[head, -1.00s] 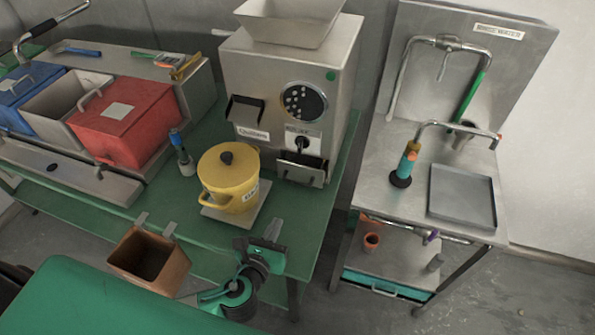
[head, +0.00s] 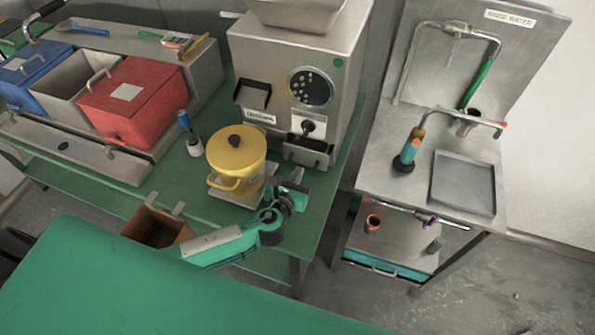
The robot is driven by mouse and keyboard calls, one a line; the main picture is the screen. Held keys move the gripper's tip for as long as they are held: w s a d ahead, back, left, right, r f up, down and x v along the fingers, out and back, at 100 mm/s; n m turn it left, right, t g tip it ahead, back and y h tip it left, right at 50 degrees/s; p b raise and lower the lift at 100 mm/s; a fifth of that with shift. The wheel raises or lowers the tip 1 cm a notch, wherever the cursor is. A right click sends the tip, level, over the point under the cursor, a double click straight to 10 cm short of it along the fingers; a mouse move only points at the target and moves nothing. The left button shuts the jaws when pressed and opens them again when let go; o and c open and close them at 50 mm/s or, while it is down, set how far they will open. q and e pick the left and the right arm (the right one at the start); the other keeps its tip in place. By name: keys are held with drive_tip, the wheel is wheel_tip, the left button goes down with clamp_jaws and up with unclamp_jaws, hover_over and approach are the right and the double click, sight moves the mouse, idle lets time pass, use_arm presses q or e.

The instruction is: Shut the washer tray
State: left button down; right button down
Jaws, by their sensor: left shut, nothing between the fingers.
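A rinse station (head: 400,180) with a steel top stands at the right. Under its lower shelf is a teal tray (head: 412,271) with a metal handle (head: 384,269); its front shows, but I cannot tell how far it is pulled out. A flat grey tray (head: 463,183) lies on the station's top. I cannot tell for sure which one is the washer tray. My left gripper (head: 297,178) is shut and empty, over the green bench's front edge, just right of the yellow pot and well left of the station. My right gripper is out of view.
The yellow pot (head: 237,155) sits below the grinder (head: 295,75) on the green bench (head: 315,215). A brown box (head: 155,228) hangs at the bench's front edge. Red (head: 130,100) and blue (head: 35,75) bins stand left. Floor between bench and station is open.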

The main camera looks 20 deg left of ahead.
sight(305, 155)
use_arm(q)
drive_tip(key=shift+w, duration=0.25)
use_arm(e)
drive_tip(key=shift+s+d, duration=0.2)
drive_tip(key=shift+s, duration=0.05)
use_arm(q)
drive_tip(key=w, duration=0.4)
drive_tip(key=shift+d, duration=0.1)
drive_tip(key=shift+w+r, duration=0.1)
drive_tip(key=shift+r, duration=0.1)
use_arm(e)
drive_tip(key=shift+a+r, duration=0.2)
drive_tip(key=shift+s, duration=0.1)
